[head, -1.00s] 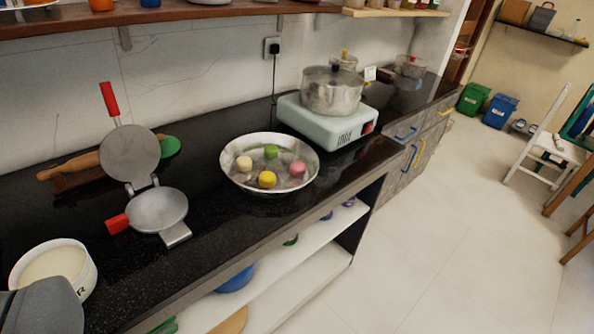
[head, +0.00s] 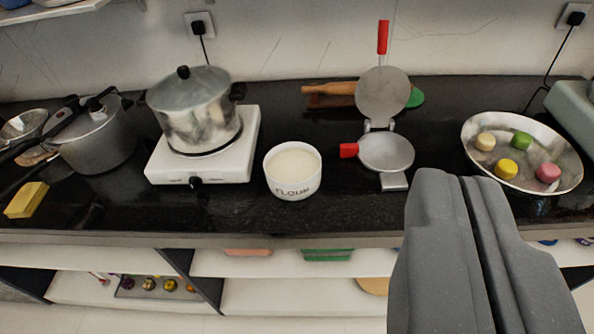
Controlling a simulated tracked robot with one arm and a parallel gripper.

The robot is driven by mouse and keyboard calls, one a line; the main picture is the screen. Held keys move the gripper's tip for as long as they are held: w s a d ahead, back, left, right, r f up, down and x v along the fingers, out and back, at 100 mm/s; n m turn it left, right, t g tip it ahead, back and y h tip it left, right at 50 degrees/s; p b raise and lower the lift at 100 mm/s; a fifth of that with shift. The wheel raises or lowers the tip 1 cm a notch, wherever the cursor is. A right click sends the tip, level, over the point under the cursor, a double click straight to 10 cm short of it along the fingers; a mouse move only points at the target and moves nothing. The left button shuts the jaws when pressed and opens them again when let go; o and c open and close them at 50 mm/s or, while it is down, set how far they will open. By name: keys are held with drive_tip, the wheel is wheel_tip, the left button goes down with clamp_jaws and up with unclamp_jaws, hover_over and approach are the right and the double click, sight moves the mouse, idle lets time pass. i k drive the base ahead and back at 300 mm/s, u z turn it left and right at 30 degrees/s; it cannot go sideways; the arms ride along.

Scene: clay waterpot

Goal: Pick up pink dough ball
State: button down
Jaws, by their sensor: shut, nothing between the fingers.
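The pink dough ball (head: 548,173) lies in a shallow metal bowl (head: 474,128) at the right of the black counter. A yellow ball (head: 506,169), a green ball (head: 522,139) and a cream ball (head: 485,141) lie in the same bowl, apart from it. My grey gripper (head: 448,176) is at the lower right, in front of the counter, to the left of the pink ball. Its fingers are together and nothing shows between them.
An open tortilla press (head: 386,153) with red handles stands left of the bowl. Further left are a flour tub (head: 293,171), a pot (head: 195,110) on a white stove (head: 165,163), a pressure cooker (head: 98,140) and a yellow sponge (head: 26,200). Shelves lie below the counter.

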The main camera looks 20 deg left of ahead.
sight(547, 173)
drive_tip(key=z, duration=0.55)
drive_tip(key=i, duration=1.1)
drive_tip(key=z, duration=0.8)
drive_tip(key=i, duration=0.4)
drive_tip(key=u, duration=0.1)
